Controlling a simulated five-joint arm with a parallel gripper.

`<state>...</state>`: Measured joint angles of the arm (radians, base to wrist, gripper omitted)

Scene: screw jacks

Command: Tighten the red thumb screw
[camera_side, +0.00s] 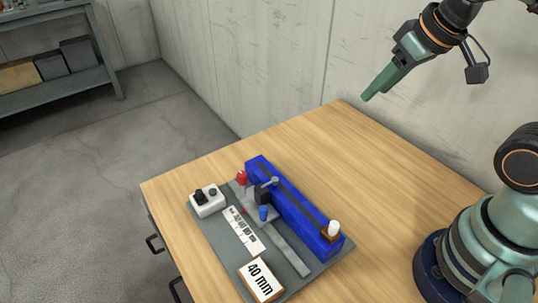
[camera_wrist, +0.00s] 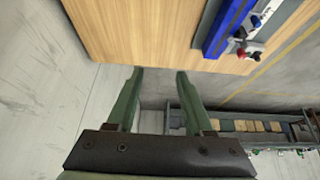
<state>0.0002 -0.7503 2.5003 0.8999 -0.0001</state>
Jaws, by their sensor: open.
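The red thumb screw (camera_side: 241,177) stands at the far left end of a blue jack body (camera_side: 295,205) on a grey plate (camera_side: 325,270) on the table. In the wrist view a small red part (camera_wrist: 256,55) shows beside the blue body (camera_wrist: 226,28); I cannot tell if it is the same screw. My gripper (camera_side: 374,92) is high above the table's back edge, to the right of the screw and well apart from it. In the wrist view its two green fingers (camera_wrist: 160,72) are apart with nothing between them.
A blue knob (camera_side: 263,213) and a black block sit on the grey slide near the red screw.

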